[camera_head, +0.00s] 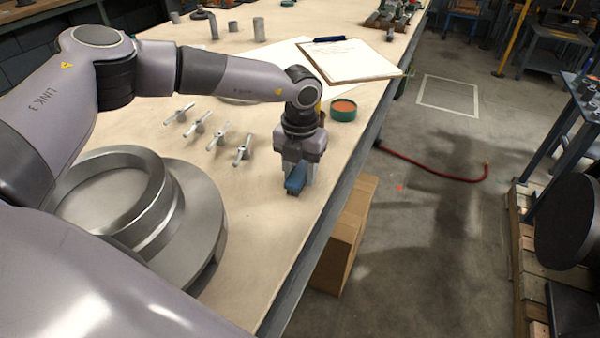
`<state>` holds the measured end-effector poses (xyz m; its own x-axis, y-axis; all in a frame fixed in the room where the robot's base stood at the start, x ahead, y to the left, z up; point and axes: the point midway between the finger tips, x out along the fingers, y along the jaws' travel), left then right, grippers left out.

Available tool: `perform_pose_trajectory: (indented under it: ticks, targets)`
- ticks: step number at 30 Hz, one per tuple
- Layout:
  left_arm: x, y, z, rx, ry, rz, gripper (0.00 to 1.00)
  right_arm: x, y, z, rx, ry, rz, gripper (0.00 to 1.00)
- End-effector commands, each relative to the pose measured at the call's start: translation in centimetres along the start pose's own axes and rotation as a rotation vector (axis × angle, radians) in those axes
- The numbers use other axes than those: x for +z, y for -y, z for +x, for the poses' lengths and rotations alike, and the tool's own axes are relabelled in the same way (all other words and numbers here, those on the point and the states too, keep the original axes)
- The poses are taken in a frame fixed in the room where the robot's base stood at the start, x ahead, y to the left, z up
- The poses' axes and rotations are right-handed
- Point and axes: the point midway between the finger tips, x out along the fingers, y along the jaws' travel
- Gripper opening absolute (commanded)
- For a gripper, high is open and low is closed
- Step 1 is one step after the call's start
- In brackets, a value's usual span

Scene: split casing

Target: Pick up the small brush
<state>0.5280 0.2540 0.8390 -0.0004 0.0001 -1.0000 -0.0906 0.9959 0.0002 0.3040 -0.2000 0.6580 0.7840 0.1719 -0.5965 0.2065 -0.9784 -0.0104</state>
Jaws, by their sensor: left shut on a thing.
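My left gripper (299,176) is over the right edge of the workbench, pointing down. It is shut on a small blue thing (296,180), which I take to be the small brush. Its bristles cannot be made out, and part of it is hidden by the fingers. I cannot tell whether it touches the bench top or hangs just above it. My right gripper is not in view.
The workbench (262,215) carries a large grey metal casing part (205,210) at left and several T-shaped metal pieces (243,148). Behind the gripper are a green tin with orange contents (343,108) and a clipboard (350,62). A cardboard box (342,235) stands below the bench edge.

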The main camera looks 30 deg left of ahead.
Motion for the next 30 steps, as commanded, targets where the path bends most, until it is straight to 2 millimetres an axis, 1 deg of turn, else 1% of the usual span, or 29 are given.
perform_pose_trajectory:
  ticks: [5,8,15,21,24,27,30]
  targets:
    - [0.1,0.0,-2.4,-0.002,0.004,-0.001,0.12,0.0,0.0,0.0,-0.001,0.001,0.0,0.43]
    - [0.1,0.0,-4.6,-0.004,0.005,-0.001,0.12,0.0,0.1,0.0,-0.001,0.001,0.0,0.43]
    - [0.1,0.0,-11.1,-0.003,0.005,0.0,0.12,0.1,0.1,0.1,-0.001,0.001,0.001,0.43]
    - [0.1,0.1,-15.6,-0.002,0.004,0.0,0.12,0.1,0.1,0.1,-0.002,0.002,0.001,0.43]
    - [0.0,0.1,-17.3,-0.001,0.002,0.001,0.12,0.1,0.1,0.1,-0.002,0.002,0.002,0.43]
    - [0.0,0.1,-18.4,-0.001,0.001,0.001,0.12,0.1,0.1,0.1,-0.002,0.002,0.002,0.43]
    - [0.0,0.0,-19.1,-0.001,0.002,0.001,0.12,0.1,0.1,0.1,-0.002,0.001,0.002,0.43]
